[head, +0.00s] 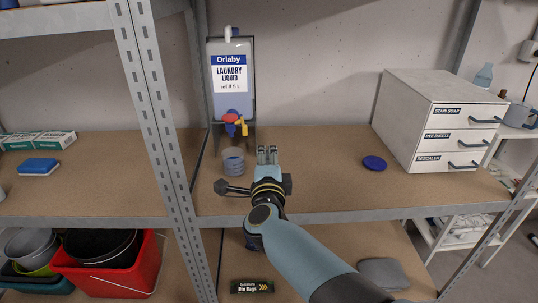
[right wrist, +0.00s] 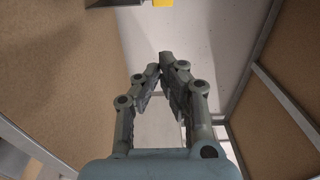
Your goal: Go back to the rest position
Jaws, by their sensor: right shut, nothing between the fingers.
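My right gripper (head: 267,154) reaches in from the lower right over the middle shelf. It is shut and empty, with its fingertips close together in the right wrist view (right wrist: 163,62). A grey-blue ribbed cup (head: 233,163) stands on the shelf just left of the gripper, apart from it. Behind it is the Orlaby laundry liquid dispenser (head: 231,85) with a red, blue and yellow tap (head: 235,122). My left gripper is not in view.
A white drawer unit (head: 437,120) stands at the right, with a round blue lid (head: 374,163) beside it. A metal shelf post (head: 150,110) rises to the left. A red bin (head: 115,280) and a bin-bag box (head: 252,286) are below. The shelf between gripper and lid is clear.

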